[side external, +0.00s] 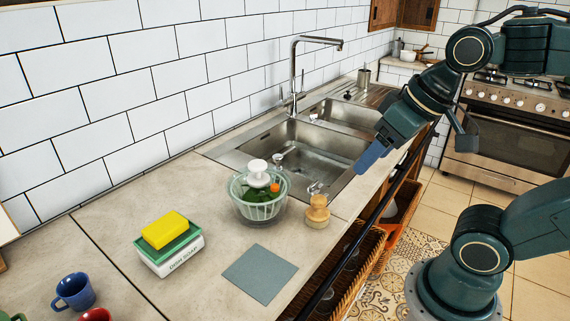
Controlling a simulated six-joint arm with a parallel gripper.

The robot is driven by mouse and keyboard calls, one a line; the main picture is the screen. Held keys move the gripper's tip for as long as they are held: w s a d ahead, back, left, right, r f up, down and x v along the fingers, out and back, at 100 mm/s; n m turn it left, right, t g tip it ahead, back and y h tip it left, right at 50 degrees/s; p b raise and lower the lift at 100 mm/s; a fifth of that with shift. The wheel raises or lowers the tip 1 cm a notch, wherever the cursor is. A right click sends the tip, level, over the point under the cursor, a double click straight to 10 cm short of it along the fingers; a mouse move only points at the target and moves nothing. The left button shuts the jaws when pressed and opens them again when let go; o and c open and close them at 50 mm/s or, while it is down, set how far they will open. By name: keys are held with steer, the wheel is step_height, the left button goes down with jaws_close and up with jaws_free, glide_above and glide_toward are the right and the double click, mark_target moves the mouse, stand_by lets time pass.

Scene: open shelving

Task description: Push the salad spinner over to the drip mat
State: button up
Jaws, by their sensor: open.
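The salad spinner (258,203) is a clear bowl with a white knob on top and green and orange contents. It stands upright on the counter by the sink's near edge. The drip mat (260,275) is a flat grey-blue square on the counter, nearer the camera than the spinner, with a strip of bare counter between them. My gripper (415,150) is open and empty, raised above the right end of the sink and the counter's front edge. It is well to the right of the spinner and apart from it.
A wooden dish brush (317,213) stands just right of the spinner. A white box (172,255) with green and yellow sponges (165,230) is left of the mat. Blue (75,291) and red (96,315) mugs are at lower left. The sink (310,150) and tap (296,75) lie behind.

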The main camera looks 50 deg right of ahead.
steer(key=w+r+m, duration=0.3)
steer(key=w+m, duration=0.2)
steer(key=w, duration=0.2)
steer(key=m+g+y, duration=0.3)
steer(key=m+y, duration=0.1)
steer(key=m, duration=1.3)
glide_above(259, 163)
steer(key=s+d, duration=0.2)
steer(key=d, duration=0.2)
step_height(259, 163, down, 5)
steer(key=shift+s+d+f, duration=0.1)
steer(key=shift+d+f, duration=0.05)
steer(key=shift+d, duration=0.1)
steer(key=shift+a+f, duration=0.1)
steer(key=shift+x, duration=6.75)
steer(key=shift+s+f, duration=0.1)
steer(key=shift+s, duration=0.05)
jaws_close()
